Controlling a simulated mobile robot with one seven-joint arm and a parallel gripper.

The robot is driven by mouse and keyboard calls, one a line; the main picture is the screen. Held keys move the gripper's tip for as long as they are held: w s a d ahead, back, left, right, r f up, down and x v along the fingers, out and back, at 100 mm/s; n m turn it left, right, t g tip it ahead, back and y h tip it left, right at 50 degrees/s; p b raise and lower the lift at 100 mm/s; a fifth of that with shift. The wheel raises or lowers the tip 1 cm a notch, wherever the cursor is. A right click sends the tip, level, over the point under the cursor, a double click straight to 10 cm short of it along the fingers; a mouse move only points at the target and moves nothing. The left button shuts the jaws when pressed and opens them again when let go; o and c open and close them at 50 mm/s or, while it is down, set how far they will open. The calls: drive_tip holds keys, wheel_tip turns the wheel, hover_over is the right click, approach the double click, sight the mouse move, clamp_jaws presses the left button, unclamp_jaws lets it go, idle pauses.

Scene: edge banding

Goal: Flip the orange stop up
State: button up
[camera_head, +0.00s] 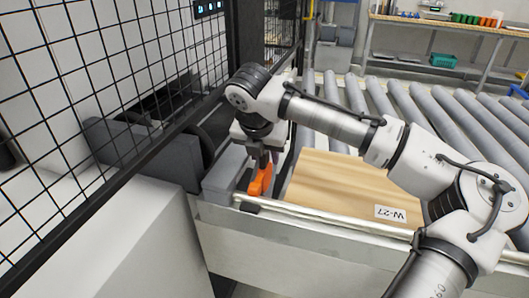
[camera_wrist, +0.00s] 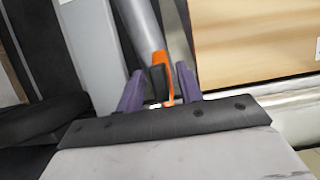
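The orange stop (camera_head: 260,180) is at the front end of the roller conveyor, left of the wooden panel, and it looks tilted upward. In the wrist view the orange stop (camera_wrist: 157,62) lies between the two fingers, with a dark block against it. My gripper (camera_head: 262,160) points down over the stop in the head view. In the wrist view my gripper (camera_wrist: 158,90) has its purple fingers apart on either side of the stop. A gap shows beside the stop; contact with the fingers cannot be made out.
A wooden panel (camera_head: 340,187) labelled W-27 lies on the conveyor rollers (camera_head: 440,115), right of my gripper. A metal rail (camera_head: 320,217) runs along the front edge. A grey machine housing (camera_head: 145,150) and black mesh fence (camera_head: 90,80) stand close on the left.

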drive_tip(key=shift+f, duration=0.1)
clamp_jaws()
